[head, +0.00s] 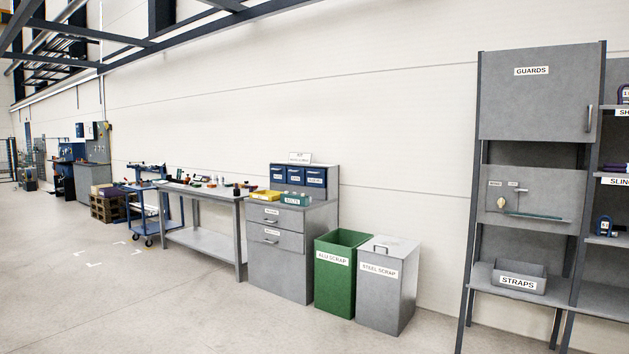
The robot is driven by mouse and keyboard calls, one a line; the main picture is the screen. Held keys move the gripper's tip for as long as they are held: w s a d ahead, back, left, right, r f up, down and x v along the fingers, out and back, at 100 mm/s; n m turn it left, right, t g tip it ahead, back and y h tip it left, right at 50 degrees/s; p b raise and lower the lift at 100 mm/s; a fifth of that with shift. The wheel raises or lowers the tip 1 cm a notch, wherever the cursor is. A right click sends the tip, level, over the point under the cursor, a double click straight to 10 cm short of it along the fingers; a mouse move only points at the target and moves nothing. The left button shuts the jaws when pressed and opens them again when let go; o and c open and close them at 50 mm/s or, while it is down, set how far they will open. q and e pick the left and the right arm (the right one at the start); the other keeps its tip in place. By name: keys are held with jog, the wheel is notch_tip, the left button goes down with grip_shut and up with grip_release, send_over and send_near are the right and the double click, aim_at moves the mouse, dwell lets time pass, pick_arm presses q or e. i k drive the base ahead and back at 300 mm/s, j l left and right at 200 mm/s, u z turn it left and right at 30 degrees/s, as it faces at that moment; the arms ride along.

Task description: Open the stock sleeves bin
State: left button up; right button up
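Each has a white label, too small to read, so I cannot tell which is the stock sleeves bin. Their fronts look closed. A white sign (299,158) stands above the rack. Neither of my grippers is in view.
A yellow tray (265,195) and a teal bin (293,199) sit before the rack. A green scrap bin (334,297) and grey steel scrap bin (380,308) stand right of the cabinet. A workbench (205,190) adjoins it at left. The floor (150,295) in front is clear.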

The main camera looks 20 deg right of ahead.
aim_at(314, 177)
jog(key=i+l+z, duration=0.3)
jog(key=i, duration=0.2)
jog(key=i+z, duration=0.3)
jog(key=i, duration=0.15)
jog(key=i+z, duration=0.15)
jog(key=i, duration=2.8)
